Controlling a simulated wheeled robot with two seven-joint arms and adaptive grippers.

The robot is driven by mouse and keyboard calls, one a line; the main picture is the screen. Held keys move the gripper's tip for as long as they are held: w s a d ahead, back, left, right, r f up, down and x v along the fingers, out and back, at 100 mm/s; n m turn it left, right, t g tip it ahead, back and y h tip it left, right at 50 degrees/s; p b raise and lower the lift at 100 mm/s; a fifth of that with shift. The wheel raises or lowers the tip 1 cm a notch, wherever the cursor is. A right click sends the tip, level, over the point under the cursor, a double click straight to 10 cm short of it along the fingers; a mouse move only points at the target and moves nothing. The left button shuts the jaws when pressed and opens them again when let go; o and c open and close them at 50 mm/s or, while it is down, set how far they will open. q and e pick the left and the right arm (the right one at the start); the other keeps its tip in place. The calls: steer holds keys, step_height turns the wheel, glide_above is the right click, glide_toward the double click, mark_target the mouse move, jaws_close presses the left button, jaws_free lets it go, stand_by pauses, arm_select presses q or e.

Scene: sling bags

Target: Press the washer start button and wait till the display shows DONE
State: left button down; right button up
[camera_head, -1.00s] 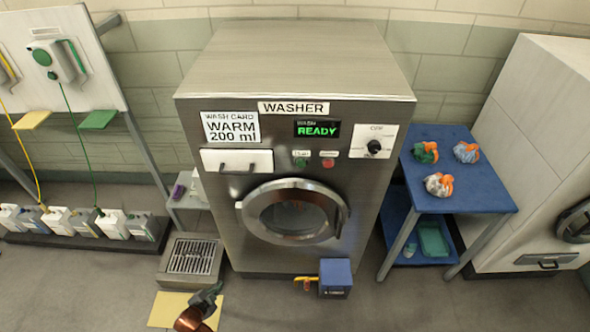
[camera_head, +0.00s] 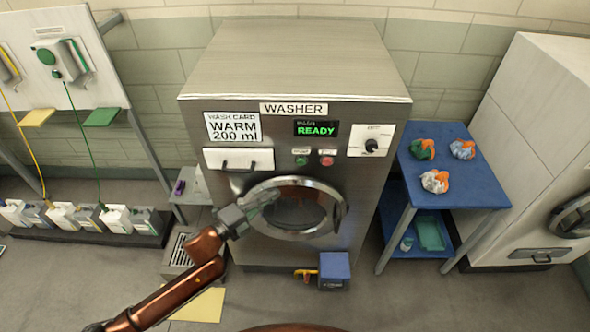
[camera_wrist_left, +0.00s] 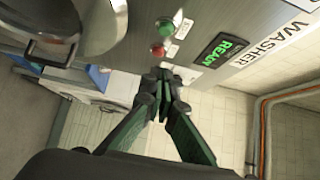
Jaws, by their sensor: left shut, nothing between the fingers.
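The washer (camera_head: 300,60) stands in the middle of the head view. Its display (camera_head: 316,128) reads READY in green. Below the display are a green button (camera_head: 301,162) and a red button (camera_head: 327,161). In the left wrist view the green button (camera_wrist_left: 167,26) and red button (camera_wrist_left: 158,51) show above my gripper. My left gripper (camera_head: 268,197) is shut and empty, in front of the upper left of the round door (camera_head: 297,222), below and left of the green button. In the left wrist view its fingertips (camera_wrist_left: 165,72) are together. My right gripper is not in view.
A drawer (camera_head: 238,160) is at the washer's upper left and a dial (camera_head: 371,145) at its right. A blue table (camera_head: 462,190) with several cloth bundles stands to the right. A small blue box (camera_head: 334,270) is on the floor in front.

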arm_select(q)
glide_toward(304, 163)
steer(key=d, duration=0.4)
steer(key=shift+w+d, duration=0.1)
steer(key=shift+w, duration=1.95)
